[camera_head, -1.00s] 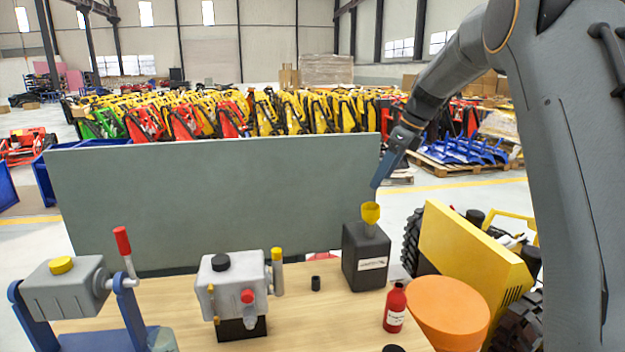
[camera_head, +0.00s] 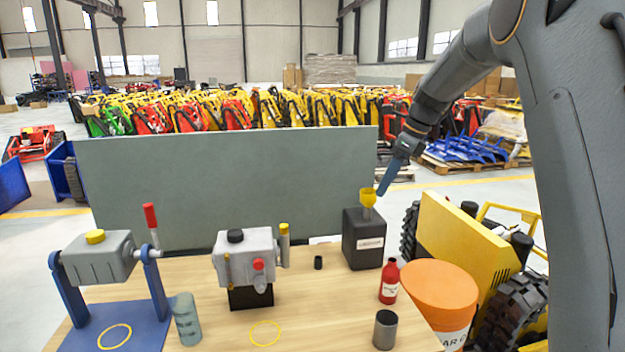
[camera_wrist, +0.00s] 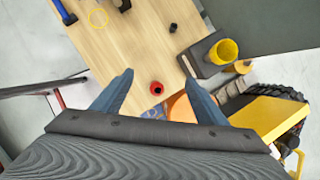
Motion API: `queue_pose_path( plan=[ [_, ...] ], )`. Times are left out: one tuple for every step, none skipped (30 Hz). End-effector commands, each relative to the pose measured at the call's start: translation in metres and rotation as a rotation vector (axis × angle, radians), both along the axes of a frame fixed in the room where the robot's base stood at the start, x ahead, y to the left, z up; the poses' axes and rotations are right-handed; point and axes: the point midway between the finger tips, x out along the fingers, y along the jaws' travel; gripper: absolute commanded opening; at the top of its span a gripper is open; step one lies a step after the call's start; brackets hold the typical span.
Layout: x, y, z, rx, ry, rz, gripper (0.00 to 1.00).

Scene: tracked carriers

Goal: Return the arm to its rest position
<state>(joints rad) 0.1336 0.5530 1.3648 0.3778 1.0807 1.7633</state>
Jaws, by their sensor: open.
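My arm reaches down from the upper right in the head view, and my gripper (camera_head: 386,180) hangs over the far right part of the bench. In the wrist view my gripper (camera_wrist: 162,95) shows two blue fingers spread wide with nothing between them. A yellow funnel (camera_head: 367,196) on a black container (camera_head: 363,240) appears just below and left of the fingertips in the head view. In the wrist view the funnel (camera_wrist: 224,52) lies right of the fingers, apart from them. A red bottle (camera_head: 389,282) stands on the bench and shows below the fingers.
The wooden bench (camera_head: 200,290) holds a grey machine (camera_head: 247,262), a blue-framed drum (camera_head: 100,258), a grey-green cylinder (camera_head: 186,318) and a dark grey cup (camera_head: 385,329). A grey panel (camera_head: 230,180) stands behind. An orange-topped bin (camera_head: 438,290) and a yellow tracked carrier (camera_head: 470,250) stand at right.

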Motion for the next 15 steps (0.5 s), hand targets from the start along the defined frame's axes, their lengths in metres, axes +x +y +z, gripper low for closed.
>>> queue_pose_path(
  plan=[
    [-0.005, 0.0, -0.005, -0.013, -0.007, 0.025, 0.67],
    [-0.007, 0.0, -0.008, -0.021, -0.012, 0.043, 0.67],
    [-0.011, 0.0, -0.012, -0.032, -0.016, 0.069, 0.67],
    [-0.015, 0.001, -0.016, -0.042, -0.021, 0.092, 0.67],
    [-0.018, 0.001, -0.019, -0.052, -0.025, 0.116, 0.67],
    [-0.023, 0.002, -0.025, -0.067, -0.032, 0.151, 0.67],
    [-0.028, 0.003, -0.03, -0.079, -0.036, 0.179, 0.67],
    [-0.033, 0.004, -0.035, -0.091, -0.041, 0.208, 0.67],
    [-0.039, 0.004, -0.041, -0.108, -0.05, 0.251, 0.67],
    [-0.044, 0.005, -0.046, -0.122, -0.055, 0.286, 0.67],
    [-0.05, 0.005, -0.052, -0.136, -0.061, 0.322, 0.67],
    [-0.059, 0.006, -0.06, -0.155, -0.069, 0.373, 0.67],
    [-0.066, 0.007, -0.067, -0.172, -0.076, 0.416, 0.67],
    [-0.074, 0.007, -0.073, -0.189, -0.081, 0.462, 0.67],
    [-0.085, 0.008, -0.084, -0.213, -0.091, 0.53, 0.67]
  ],
)
